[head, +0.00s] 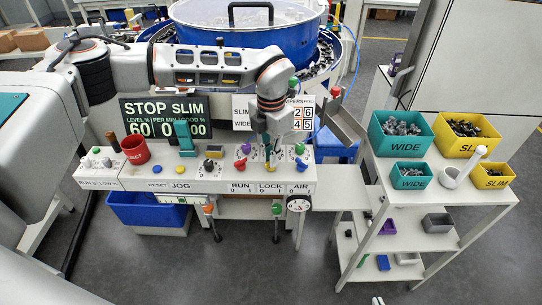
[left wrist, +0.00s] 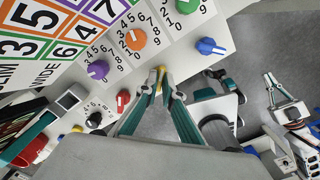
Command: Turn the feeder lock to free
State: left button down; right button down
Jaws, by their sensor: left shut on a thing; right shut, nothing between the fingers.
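The feeder lock is the yellow knob (head: 271,168) above the word LOCK on the white control panel (head: 222,187). My left gripper (head: 268,148) comes down on it from above and is shut on it. The left wrist view shows the yellow knob (left wrist: 161,76) between the closed fingertips (left wrist: 160,80). The fingers hide most of the knob, so I cannot tell which way it points. My right gripper (head: 377,300) just shows at the bottom edge of the head view, empty, shut and away from the panel.
A red knob (left wrist: 123,100) and a blue knob (left wrist: 210,46) flank the lock. Purple (left wrist: 98,70) and orange (left wrist: 135,39) knobs sit behind it. A red cup (head: 135,150) stands at the panel's left. A shelf cart (head: 447,200) with bins stands right.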

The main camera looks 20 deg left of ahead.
dwell(0.6)
pick_arm(q)
jog(key=c, duration=2.2)
grip_release()
notch_tip(320, 180, up, 12)
jog(key=shift+r, duration=0.1)
